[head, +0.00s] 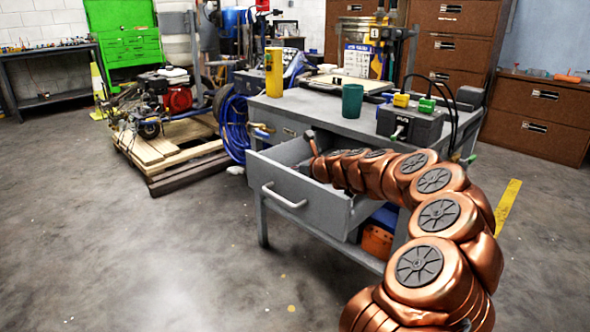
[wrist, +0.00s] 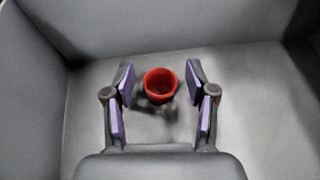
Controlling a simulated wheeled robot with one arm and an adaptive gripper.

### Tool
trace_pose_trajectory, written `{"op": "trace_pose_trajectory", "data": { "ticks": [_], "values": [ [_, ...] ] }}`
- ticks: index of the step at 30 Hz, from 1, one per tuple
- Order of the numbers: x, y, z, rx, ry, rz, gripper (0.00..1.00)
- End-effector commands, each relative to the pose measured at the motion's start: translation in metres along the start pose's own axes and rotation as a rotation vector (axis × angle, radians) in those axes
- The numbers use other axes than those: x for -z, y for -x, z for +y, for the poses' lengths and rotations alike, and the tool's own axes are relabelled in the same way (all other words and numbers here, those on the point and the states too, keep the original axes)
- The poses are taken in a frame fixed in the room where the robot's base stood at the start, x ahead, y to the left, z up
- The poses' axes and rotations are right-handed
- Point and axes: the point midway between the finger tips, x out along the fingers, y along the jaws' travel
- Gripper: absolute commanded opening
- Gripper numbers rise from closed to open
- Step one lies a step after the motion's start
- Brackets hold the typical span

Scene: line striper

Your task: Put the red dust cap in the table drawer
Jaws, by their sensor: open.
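The red dust cap (wrist: 160,85) is a small round cup seen from above in the wrist view, inside the grey table drawer (wrist: 262,120). My gripper (wrist: 160,84) is open, with one purple-padded finger on each side of the cap and a gap on both sides. A dark shadow shows just below the cap; I cannot tell whether it rests on the drawer floor. In the head view the drawer (head: 290,205) is pulled out, and my arm reaches over its right side into it. The cap and gripper fingers are hidden there.
The grey table (head: 325,112) carries a yellow cylinder (head: 273,72), a green cup (head: 352,101) and a dark box with cables (head: 410,125). An orange bin (head: 377,240) sits on the lower shelf. The floor in front of the drawer is clear.

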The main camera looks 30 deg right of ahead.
Motion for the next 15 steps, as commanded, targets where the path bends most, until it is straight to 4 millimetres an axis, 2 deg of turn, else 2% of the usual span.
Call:
{"op": "trace_pose_trajectory", "data": {
  "ticks": [9,15],
  "values": [
    [-0.011,0.005,-0.001,0.001,0.004,-0.001,0.56],
    [-0.014,0.030,-0.001,0.000,-0.001,-0.001,0.56]
  ]
}}
